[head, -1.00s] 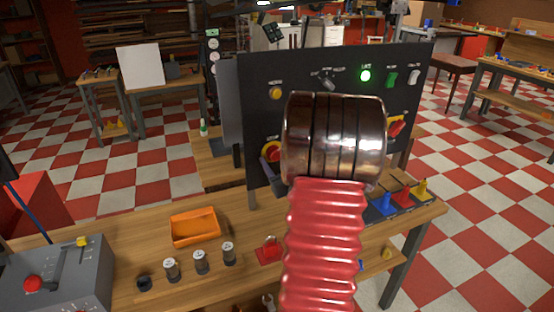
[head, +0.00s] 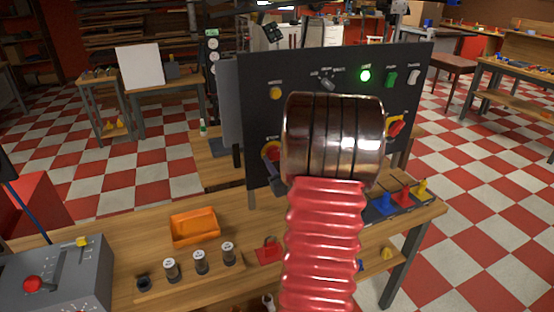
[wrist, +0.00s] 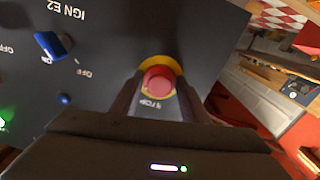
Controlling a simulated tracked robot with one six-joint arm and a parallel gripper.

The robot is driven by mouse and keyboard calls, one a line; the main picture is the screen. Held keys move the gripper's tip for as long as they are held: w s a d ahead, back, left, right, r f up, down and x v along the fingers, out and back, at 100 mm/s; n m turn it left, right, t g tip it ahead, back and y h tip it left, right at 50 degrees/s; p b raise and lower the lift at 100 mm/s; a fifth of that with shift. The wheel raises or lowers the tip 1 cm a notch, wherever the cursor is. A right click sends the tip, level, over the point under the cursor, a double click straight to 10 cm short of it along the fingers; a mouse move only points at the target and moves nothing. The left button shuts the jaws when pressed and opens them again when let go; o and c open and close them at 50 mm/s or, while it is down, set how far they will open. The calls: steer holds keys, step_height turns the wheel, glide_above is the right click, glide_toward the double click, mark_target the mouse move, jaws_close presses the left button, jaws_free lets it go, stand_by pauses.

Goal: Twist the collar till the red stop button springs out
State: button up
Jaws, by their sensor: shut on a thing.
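The red stop button (wrist: 159,82) sits in a yellow ring (wrist: 148,64) on the dark panel (wrist: 110,30), with the word STOP beside it in the wrist view. My gripper (wrist: 158,88) has a finger on each side of the button and is shut on it. In the head view my gripper (head: 271,156) is at the lower left of the panel, and only a little of the yellow ring (head: 269,146) shows there. My own arm hides part of the panel. I cannot tell whether the button is in or out.
The panel also carries a lit green lamp (head: 365,76), a yellow button (head: 275,92) and a red-on-yellow switch (head: 396,126). A blue knob (wrist: 50,45) shows in the wrist view. An orange tray (head: 194,228) and a red padlock (head: 268,250) lie on the bench.

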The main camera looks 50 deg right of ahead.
steer(key=shift+n, duration=1)
steer(key=o, duration=1.1)
steer(key=shift+c, duration=0.2)
steer(key=shift+s, duration=0.1)
steer(key=v, duration=1.3)
steer(key=shift+s+a, duration=0.2)
steer(key=shift+s, duration=0.05)
steer(key=shift+f, duration=0.1)
